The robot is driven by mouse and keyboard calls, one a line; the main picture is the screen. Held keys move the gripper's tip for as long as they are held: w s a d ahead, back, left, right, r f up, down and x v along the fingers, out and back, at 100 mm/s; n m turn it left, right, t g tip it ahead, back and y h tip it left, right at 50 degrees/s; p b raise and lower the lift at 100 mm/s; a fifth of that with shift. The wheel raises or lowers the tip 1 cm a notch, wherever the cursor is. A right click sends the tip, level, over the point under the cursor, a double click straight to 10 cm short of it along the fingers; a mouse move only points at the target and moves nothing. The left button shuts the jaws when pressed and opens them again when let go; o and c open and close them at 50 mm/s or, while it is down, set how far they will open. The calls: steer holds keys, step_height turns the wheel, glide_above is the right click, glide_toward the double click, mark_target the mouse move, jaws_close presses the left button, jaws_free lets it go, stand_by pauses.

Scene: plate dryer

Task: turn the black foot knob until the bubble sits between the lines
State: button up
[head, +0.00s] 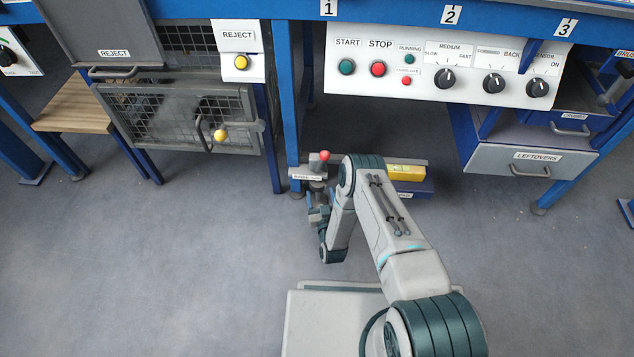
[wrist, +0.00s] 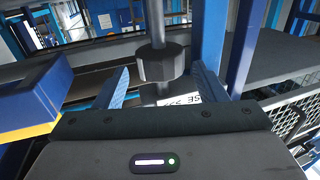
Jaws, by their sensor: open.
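The black foot knob (wrist: 163,63) is a dark faceted collar on a grey vertical rod in the wrist view. My gripper (wrist: 160,83) is open, with one blue finger on each side of the knob. Gaps show between the fingers and the knob, and it is not held. In the head view my gripper (head: 318,214) is low beside the blue table leg, and I cannot make out the knob there. A yellow spirit level (head: 405,173) lies right of my arm, partly hidden by it. Its vial is greenish; the bubble and lines are too small to read.
A red ball-topped lever (head: 324,156) stands on a grey block just beyond my gripper. The blue table leg (head: 287,110) is close to its left. A control panel (head: 440,68) and a leftovers drawer (head: 530,158) are behind. The floor at left is clear.

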mark_target(317, 182)
steer(key=b+x, duration=0.2)
steer(key=x, duration=0.4)
steer(key=shift+w+a+f, duration=0.1)
steer(key=shift+w+a, duration=0.1)
steer(key=shift+w, duration=0.5)
steer(key=c, duration=0.7)
